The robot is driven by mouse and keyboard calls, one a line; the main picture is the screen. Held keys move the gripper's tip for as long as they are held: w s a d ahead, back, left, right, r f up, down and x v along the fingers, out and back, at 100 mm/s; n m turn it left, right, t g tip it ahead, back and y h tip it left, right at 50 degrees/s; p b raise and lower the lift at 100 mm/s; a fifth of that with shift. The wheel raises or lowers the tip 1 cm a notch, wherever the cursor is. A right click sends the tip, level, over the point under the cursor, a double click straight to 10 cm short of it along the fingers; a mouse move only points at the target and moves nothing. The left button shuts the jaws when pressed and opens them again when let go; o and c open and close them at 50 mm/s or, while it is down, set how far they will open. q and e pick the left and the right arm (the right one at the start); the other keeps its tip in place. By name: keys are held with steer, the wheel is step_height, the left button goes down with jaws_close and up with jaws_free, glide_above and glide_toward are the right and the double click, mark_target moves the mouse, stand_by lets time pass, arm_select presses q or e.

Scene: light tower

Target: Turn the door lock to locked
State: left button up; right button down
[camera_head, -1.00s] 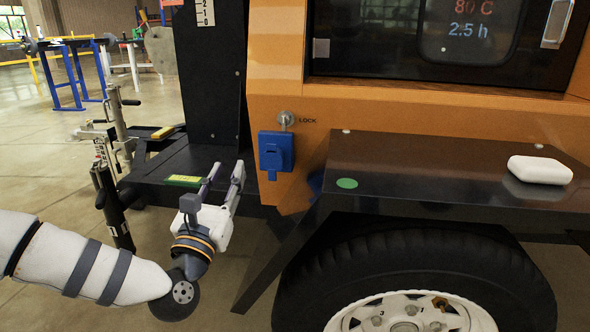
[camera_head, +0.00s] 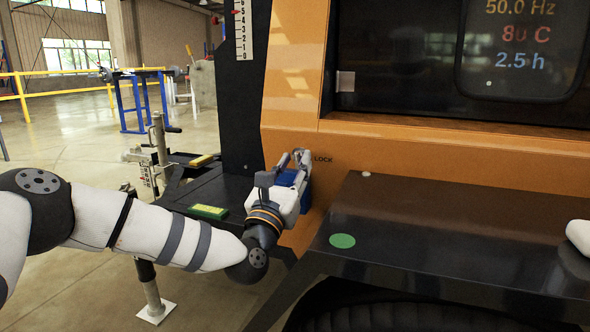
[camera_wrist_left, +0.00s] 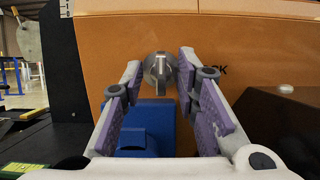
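The door lock is a round metal knob (camera_wrist_left: 160,72) with a raised grip, on the orange panel (camera_wrist_left: 215,30) beside the LOCK label (camera_head: 322,159). In the left wrist view its grip stands about upright, between and beyond my fingertips. My left gripper (camera_head: 293,156) is open around the line to the knob; its purple-padded fingers (camera_wrist_left: 158,85) are apart, and I cannot tell whether either touches the knob. In the head view the gripper hides the knob. The blue box (camera_wrist_left: 147,125) below the lock is partly covered by the gripper.
A black fender (camera_head: 440,225) with a green dot (camera_head: 342,241) juts out right of the lock. A black platform (camera_head: 185,190) with a green-yellow block (camera_head: 208,211) is left. A dark display (camera_head: 455,70) is above.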

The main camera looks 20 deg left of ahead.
arm_select(q)
steer(key=shift+c, duration=0.3)
jaws_close()
steer(key=shift+r, duration=0.1)
